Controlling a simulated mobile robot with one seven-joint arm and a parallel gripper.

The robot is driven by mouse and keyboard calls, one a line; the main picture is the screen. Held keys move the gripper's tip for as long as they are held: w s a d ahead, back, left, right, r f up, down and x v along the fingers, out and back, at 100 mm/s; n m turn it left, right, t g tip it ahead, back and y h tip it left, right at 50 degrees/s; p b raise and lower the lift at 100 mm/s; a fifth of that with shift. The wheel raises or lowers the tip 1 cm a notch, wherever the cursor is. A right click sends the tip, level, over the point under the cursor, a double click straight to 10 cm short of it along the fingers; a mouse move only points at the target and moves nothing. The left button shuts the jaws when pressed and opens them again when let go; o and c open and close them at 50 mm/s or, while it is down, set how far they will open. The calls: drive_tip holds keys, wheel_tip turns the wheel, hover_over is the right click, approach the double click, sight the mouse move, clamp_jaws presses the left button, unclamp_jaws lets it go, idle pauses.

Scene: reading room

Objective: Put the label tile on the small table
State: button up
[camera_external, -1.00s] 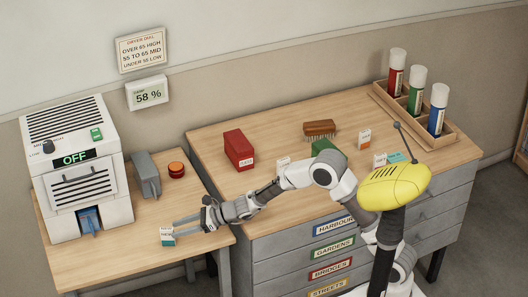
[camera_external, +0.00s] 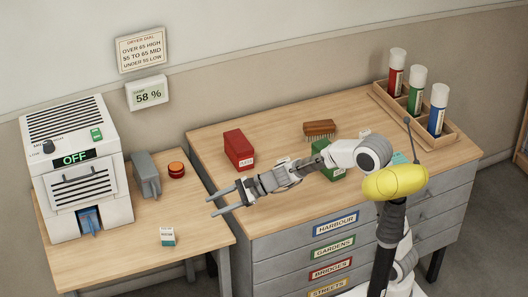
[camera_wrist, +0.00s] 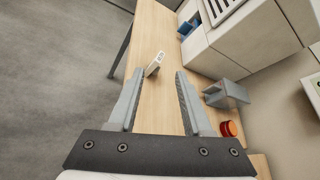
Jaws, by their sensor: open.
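A small white label tile (camera_external: 167,236) with a teal band at its foot stands on the small table (camera_external: 110,262) at the left, towards its front right. It also shows in the wrist view (camera_wrist: 155,64), beyond the fingers and apart from them. My gripper (camera_external: 211,201) is open and empty, above the gap between the small table and the drawer cabinet. In the wrist view my gripper (camera_wrist: 154,88) has its two fingers spread wide with nothing between them.
The drawer cabinet (camera_external: 215,145) holds a red box (camera_external: 239,149), a green box (camera_external: 325,157), a brush (camera_external: 319,129) and a rack of tubes (camera_external: 447,138).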

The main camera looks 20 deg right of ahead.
drive_tip(key=s+d+n+h, duration=0.4)
drive_tip(key=s+d+n, duration=0.1)
drive_tip(key=d, duration=0.8)
drive_tip(key=s+d+r+n+t+h, duration=0.1)
drive_tip(key=s+d+n+h, duration=0.3)
drive_tip(key=s+d, duration=0.4)
drive_tip(key=s+d+r+n+h, duration=0.1)
drive_tip(key=s+d+n+h, duration=0.3)
drive_tip(key=d, duration=1.4)
drive_tip(key=shift+s+r+n+t, duration=0.2)
drive_tip(key=shift+s+n+t, duration=0.2)
drive_tip(key=shift+s+n, duration=0.85)
drive_tip(key=shift+d, duration=0.1)
